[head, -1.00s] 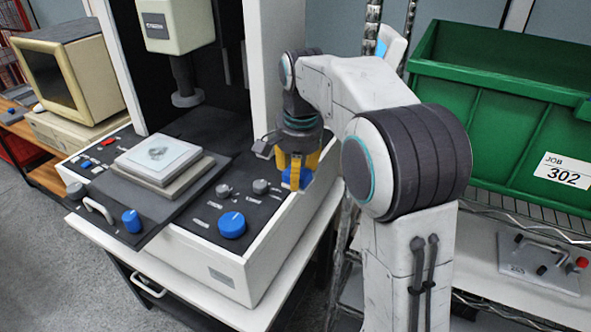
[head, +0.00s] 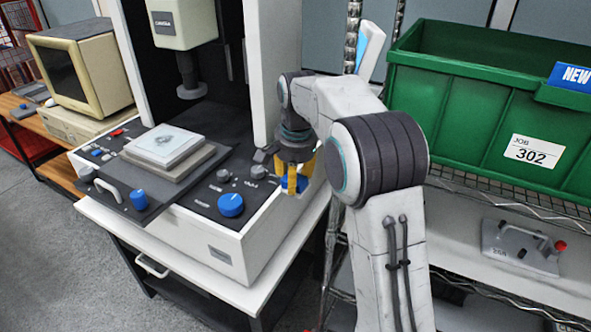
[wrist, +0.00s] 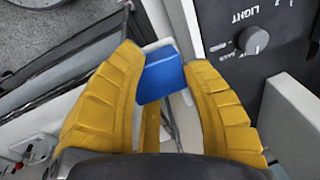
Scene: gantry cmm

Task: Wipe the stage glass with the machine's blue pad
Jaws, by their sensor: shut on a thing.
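The stage glass (head: 165,143) is a pale square plate with a grey smudge in its middle. It lies on a grey block on the machine's stage. My gripper (head: 297,180) has yellow fingers and is at the right front edge of the machine, to the right of the glass and apart from it. It is shut on the blue pad (head: 296,184). In the wrist view the blue pad (wrist: 162,75) shows between the fingertips of my gripper (wrist: 168,80), with a pale edge along its top. The pad's far side is hidden.
The machine's panel (head: 200,205) has a large blue knob (head: 231,204) and small grey knobs between my gripper and the glass. The machine's head (head: 188,75) hangs behind the glass. A green bin (head: 450,110) stands on a shelf at right.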

